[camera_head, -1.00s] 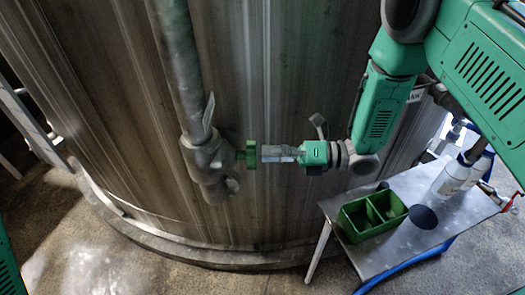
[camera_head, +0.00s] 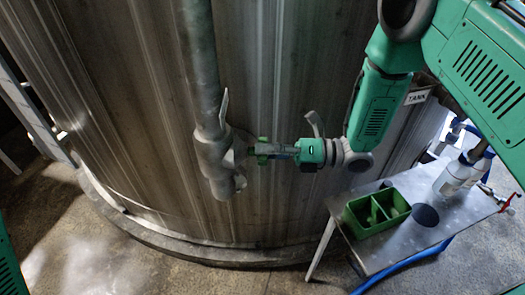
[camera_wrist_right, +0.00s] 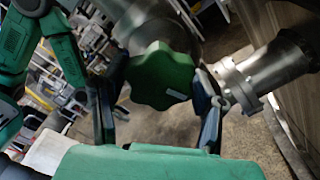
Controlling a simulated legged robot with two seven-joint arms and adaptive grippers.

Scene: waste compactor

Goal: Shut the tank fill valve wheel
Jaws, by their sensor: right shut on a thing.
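The green, lobed valve wheel (camera_wrist_right: 160,75) sits between the two fingers of my right gripper (camera_wrist_right: 158,108) in the right wrist view. The fingers are shut on its opposite sides. In the head view my right gripper (camera_head: 272,151) reaches left from its wrist to the valve body (camera_head: 214,160) on the grey vertical pipe. Only small green bits of the wheel show there, the fingers covering most of it. How far the wheel is turned cannot be told. My left gripper is outside both views.
The large metal tank (camera_head: 120,130) stands right behind the pipe and valve. At the lower right a small metal table (camera_head: 385,258) holds a divided green bin (camera_head: 377,227) and a clear bottle (camera_head: 457,178). A blue hose runs below the table. Bare floor lies at the lower left.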

